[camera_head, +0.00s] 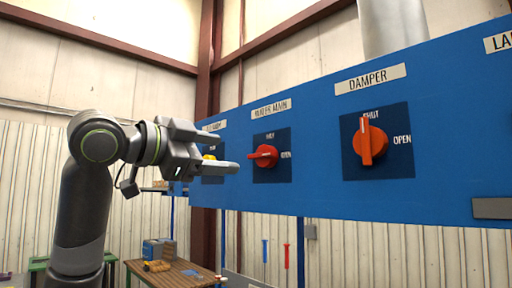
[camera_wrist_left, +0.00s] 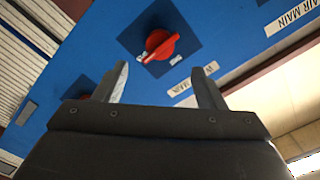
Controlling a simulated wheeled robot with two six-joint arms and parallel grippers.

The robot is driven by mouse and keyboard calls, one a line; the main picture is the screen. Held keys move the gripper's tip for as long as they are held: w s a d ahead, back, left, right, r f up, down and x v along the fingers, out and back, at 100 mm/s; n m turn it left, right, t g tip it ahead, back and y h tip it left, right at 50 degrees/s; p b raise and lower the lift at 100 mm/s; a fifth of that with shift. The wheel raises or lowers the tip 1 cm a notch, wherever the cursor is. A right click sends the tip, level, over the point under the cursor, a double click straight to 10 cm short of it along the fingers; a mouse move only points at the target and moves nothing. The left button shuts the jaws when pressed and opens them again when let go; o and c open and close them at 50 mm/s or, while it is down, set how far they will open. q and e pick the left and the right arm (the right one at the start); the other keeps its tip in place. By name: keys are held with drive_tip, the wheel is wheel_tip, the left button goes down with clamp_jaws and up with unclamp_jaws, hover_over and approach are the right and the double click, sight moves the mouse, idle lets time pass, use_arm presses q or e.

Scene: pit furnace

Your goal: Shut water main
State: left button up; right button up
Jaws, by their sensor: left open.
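The water main switch (camera_head: 264,156) is a red knob on a dark square plate, under a WATER MAIN label (camera_head: 272,109). Its handle lies roughly level, in line with the OPEN mark at its right; SHUT is marked above. My left gripper (camera_head: 228,152) is open and empty, to the left of the knob and apart from it. In the left wrist view a red knob (camera_wrist_left: 160,43), apparently the same one, shows beyond the gap between the open fingers (camera_wrist_left: 164,80). My right gripper is not in view.
The blue panel (camera_head: 320,190) also bears an orange damper knob (camera_head: 366,142), its handle upright towards SHUT. A yellow knob (camera_head: 209,157) is partly hidden behind my left gripper. A wooden workbench (camera_head: 175,274) stands below. An AIR MAIN label (camera_wrist_left: 295,17) shows in the wrist view.

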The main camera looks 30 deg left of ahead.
sight(257, 157)
use_arm(q)
drive_tip(key=p+x, duration=0.4)
drive_tip(key=x, duration=0.5)
drive_tip(key=shift+w, duration=0.15)
drive_tip(key=shift+w+d, duration=0.15)
drive_tip(key=shift+w, duration=0.25)
drive_tip(key=c, duration=1)
